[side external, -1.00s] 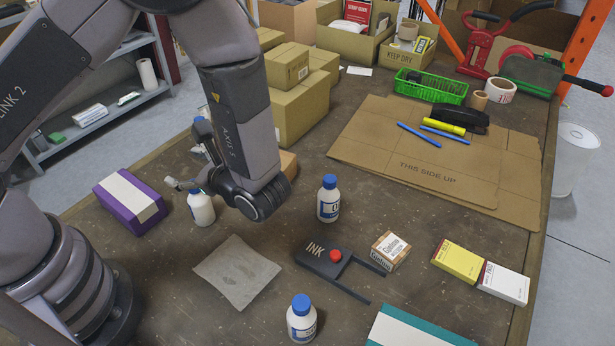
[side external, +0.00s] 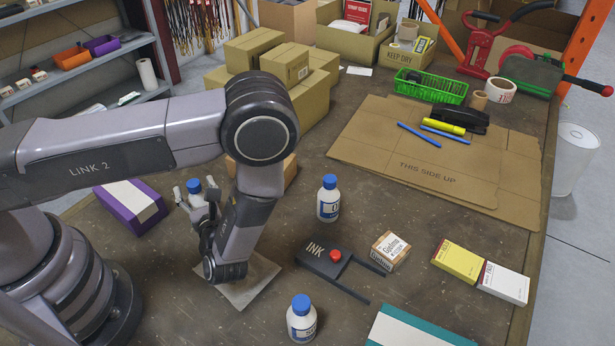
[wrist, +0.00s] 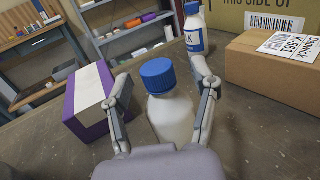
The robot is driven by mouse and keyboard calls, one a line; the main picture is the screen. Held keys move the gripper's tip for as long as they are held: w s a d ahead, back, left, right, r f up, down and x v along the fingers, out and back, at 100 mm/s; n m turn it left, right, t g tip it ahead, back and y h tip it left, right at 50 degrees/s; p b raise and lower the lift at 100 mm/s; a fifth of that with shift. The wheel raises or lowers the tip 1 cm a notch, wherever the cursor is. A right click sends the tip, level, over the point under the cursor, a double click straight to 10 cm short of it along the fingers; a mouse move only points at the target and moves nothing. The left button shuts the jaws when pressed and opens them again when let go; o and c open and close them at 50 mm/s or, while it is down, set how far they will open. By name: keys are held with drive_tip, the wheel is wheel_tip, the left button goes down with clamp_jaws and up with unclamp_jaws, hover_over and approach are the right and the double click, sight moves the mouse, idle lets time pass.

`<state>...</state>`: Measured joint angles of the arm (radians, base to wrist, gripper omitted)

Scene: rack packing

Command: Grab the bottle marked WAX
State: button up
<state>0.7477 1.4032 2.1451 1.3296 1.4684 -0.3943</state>
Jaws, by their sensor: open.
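A white bottle with a blue cap (wrist: 158,76) stands upright between the spread fingers of my gripper (wrist: 167,84) in the wrist view. Its visible side is blank, so I cannot read a label. The same bottle shows in the side view (side external: 194,187), partly hidden by my gripper. My gripper is open, with a finger on each side of the bottle; contact is not clear. A second blue-capped bottle (wrist: 194,38) stands behind it to the right, its label mostly hidden and only a last letter, perhaps X or K, showing. Two more blue-capped bottles stand mid-table (side external: 328,204) and at the front (side external: 302,325), labels unreadable.
A purple and white box (wrist: 88,98) stands just left of my gripper. A cardboard box (wrist: 262,72) stands to the right behind. A grey cloth (side external: 262,280) lies under my wrist. An INK stamp pad (side external: 322,257) lies further right.

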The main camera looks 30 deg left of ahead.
drive_tip(key=shift+w+a, duration=0.1)
drive_tip(key=shift+a, duration=0.1)
clamp_jaws()
idle(0.3)
drive_tip(key=shift+r, duration=0.1)
